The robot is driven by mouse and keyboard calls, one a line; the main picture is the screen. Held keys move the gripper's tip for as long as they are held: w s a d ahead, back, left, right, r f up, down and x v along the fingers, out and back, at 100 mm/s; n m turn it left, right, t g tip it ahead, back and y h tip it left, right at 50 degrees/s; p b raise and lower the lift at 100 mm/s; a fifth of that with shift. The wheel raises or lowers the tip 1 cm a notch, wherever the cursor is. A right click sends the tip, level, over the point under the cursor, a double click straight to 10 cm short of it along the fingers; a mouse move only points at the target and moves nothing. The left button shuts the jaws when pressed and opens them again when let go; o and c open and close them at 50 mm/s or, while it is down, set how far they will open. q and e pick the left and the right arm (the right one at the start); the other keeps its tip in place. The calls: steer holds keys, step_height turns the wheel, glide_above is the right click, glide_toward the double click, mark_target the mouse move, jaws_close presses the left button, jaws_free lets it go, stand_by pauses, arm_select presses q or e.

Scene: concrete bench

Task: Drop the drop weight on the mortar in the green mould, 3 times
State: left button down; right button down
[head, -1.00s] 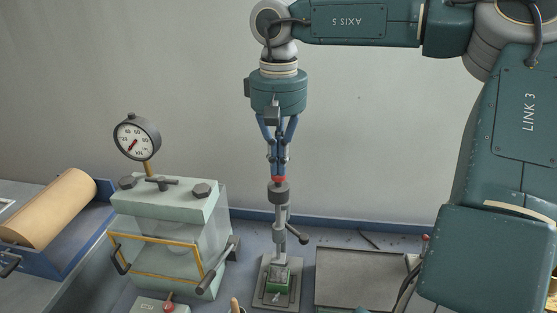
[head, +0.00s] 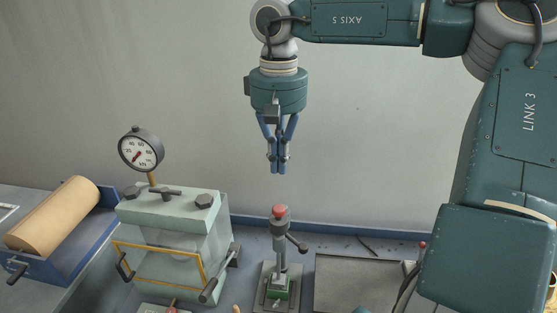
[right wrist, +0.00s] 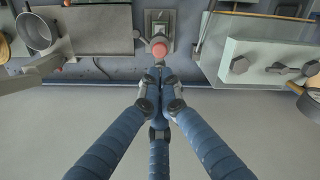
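The drop weight, a dark collar with a red knob (head: 280,211), sits low on a grey upright rod with a side handle. The rod stands over the green mould (head: 278,288) on a small base plate; the mortar inside cannot be made out. My right gripper (head: 278,171) hangs directly above the knob with a clear gap, holding nothing. Its blue fingers run close together, and whether the tips touch is unclear. The right wrist view shows the red knob (right wrist: 159,50) just beyond the fingertips. My left gripper is out of view.
A pale green press with a dial gauge (head: 141,148) stands left of the mould, with levers sticking out. A tan roller (head: 55,212) lies in a blue frame further left. A flat grey plate (head: 355,285) lies right of the mould. The wall is close behind.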

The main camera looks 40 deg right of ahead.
mark_target(278, 208)
steer(key=c, duration=2)
jaws_free()
steer(key=o, duration=0.4)
steer(key=shift+f+m+b, duration=0.2)
steer(key=shift+m+b, duration=0.15)
steer(key=shift+m, duration=0.25)
steer(key=shift+o, duration=0.7)
steer(key=m+b, duration=0.1)
steer(key=m, duration=0.2)
steer(key=m+b, duration=0.1)
steer(key=m, duration=0.2)
steer(key=f+m+b, duration=0.1)
steer(key=m+b, duration=0.1)
steer(key=m, duration=0.1)
step_height(278, 208, down, 10)
steer(key=m, duration=0.1)
steer(key=m+p, duration=0.1)
steer(key=m, duration=0.2)
steer(key=shift+f+m+p, duration=0.25)
steer(key=shift+m+p, duration=0.1)
steer(key=shift+m, duration=0.05)
steer(key=shift+r, duration=0.1)
jaws_close()
